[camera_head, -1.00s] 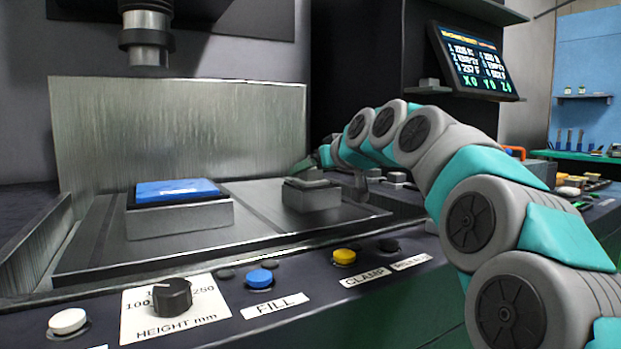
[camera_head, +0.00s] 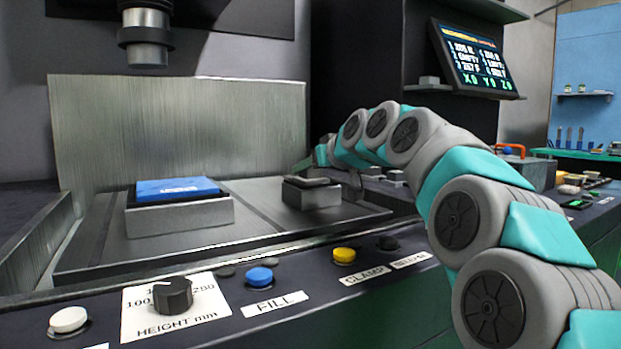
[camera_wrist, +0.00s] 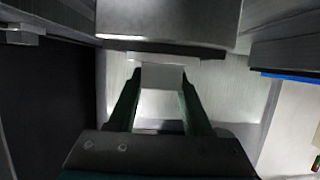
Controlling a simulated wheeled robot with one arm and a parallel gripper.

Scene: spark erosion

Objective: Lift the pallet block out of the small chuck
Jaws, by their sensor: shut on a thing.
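In the wrist view my gripper (camera_wrist: 160,82) is shut on a light grey block, which I take as the pallet block (camera_wrist: 163,76). The block sits between the two dark green fingertips, just below a larger grey body at the top of the picture. In the head view the small chuck (camera_head: 312,195) is a low grey box on the right part of the machine bed, with a dark flat top. My gripper is behind and above it, small and partly hidden by my wrist. I cannot tell whether the block still touches the chuck.
A larger chuck (camera_head: 180,217) with a blue-topped pallet (camera_head: 177,189) stands to the left on the bed. The spindle head (camera_head: 146,40) hangs above at upper left. A control panel with a height knob (camera_head: 172,294) and buttons runs along the front. A screen (camera_head: 475,60) is at upper right.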

